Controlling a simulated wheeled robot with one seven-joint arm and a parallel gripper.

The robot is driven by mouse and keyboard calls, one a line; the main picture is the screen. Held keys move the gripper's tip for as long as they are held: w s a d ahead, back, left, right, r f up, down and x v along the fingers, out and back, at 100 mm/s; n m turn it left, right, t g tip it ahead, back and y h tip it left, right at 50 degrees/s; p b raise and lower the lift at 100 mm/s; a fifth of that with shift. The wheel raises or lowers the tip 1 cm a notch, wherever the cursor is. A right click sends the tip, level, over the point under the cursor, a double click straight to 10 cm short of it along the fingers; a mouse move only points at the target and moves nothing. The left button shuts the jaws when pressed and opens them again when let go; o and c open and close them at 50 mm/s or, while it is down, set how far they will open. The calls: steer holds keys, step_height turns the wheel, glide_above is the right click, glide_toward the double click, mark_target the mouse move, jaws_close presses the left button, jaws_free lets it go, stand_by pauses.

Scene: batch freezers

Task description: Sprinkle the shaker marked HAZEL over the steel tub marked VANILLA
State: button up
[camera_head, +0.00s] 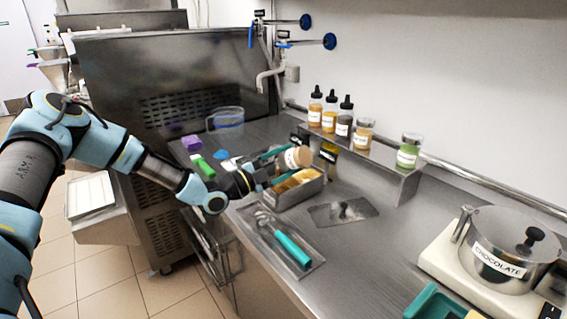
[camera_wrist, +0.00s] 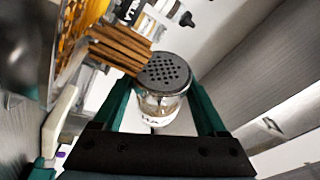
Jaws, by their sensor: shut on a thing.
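My gripper (camera_head: 277,158) is shut on a glass shaker (camera_head: 297,157), which is held tilted above the counter. In the wrist view its grey perforated lid (camera_wrist: 165,72) shows between the fingers (camera_wrist: 163,108); its white label is partly hidden, with only the start "HA" showing. A rectangular steel tub (camera_head: 292,203) with tan and yellow contents stands just below my gripper. Black tags (camera_head: 328,152) stand behind it. One tag (camera_wrist: 130,10) shows upside down in the wrist view with part of a word; I cannot read it fully.
Bottles (camera_head: 329,112) and two jars (camera_head: 409,151) stand on a rear shelf. A tray with a teal-handled scoop (camera_head: 292,248) lies in front. A CHOCOLATE pot (camera_head: 497,262) sits on a scale at right. A clear pitcher (camera_head: 226,119) stands behind left.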

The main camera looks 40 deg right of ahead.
steer(key=shift+d, duration=1.35)
steer(key=shift+r+p, duration=0.7)
steer(key=shift+r, duration=0.2)
steer(key=shift+f, duration=0.9)
steer(key=shift+w+f+b+x, duration=0.1)
steer(key=shift+f+b+x, duration=0.15)
steer(key=shift+x, duration=0.8)
steer(key=shift+w+f+b+x, duration=0.1)
steer(key=shift+f+b+x, duration=0.1)
steer(key=shift+x, duration=0.8)
